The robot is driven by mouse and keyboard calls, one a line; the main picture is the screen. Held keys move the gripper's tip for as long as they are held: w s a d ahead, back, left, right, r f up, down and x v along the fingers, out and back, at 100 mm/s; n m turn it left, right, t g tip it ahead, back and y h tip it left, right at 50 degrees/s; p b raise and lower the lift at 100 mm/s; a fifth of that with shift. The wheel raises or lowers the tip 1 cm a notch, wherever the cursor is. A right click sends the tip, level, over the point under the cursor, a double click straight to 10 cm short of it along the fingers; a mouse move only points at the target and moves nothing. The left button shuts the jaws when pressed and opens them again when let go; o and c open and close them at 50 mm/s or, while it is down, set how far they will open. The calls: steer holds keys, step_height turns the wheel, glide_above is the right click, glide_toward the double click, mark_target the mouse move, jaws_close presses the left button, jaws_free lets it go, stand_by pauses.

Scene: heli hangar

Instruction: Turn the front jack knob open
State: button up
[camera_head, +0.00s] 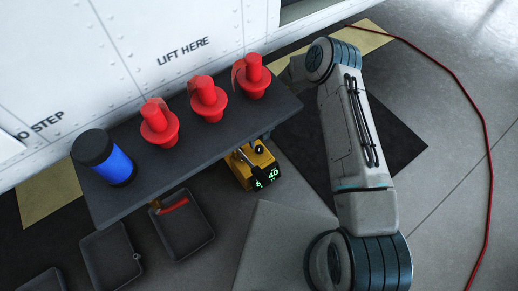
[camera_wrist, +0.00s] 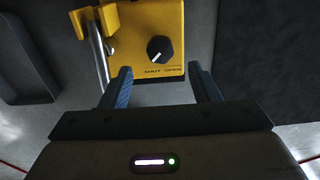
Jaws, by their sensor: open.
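The yellow jack (camera_head: 251,168) stands under the dark shelf in the head view, with a lit green display on its front. It also fills the top middle of the wrist view (camera_wrist: 128,52). Its black knob (camera_wrist: 160,49) is on the face above the words SHUT and OPEN. The knob's white mark points down and slightly left, toward SHUT. The knob also shows small in the head view (camera_head: 259,149). My gripper (camera_wrist: 159,73) is open and empty. Its two fingers lie left and right, apart from the knob, short of the jack's face.
The dark shelf (camera_head: 205,137) carries several red plugs (camera_head: 209,98) and a blue-black cylinder (camera_head: 104,158). A metal lever (camera_wrist: 98,52) stands left of the knob. Dark trays (camera_head: 184,228) lie at lower left. A red cable (camera_head: 482,120) runs over the open floor at right.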

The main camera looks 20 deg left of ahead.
mark_target(259, 148)
step_height(259, 148, down, 7)
steer(key=shift+r+b, duration=0.15)
steer(key=shift+b, duration=0.8)
steer(key=c, duration=1)
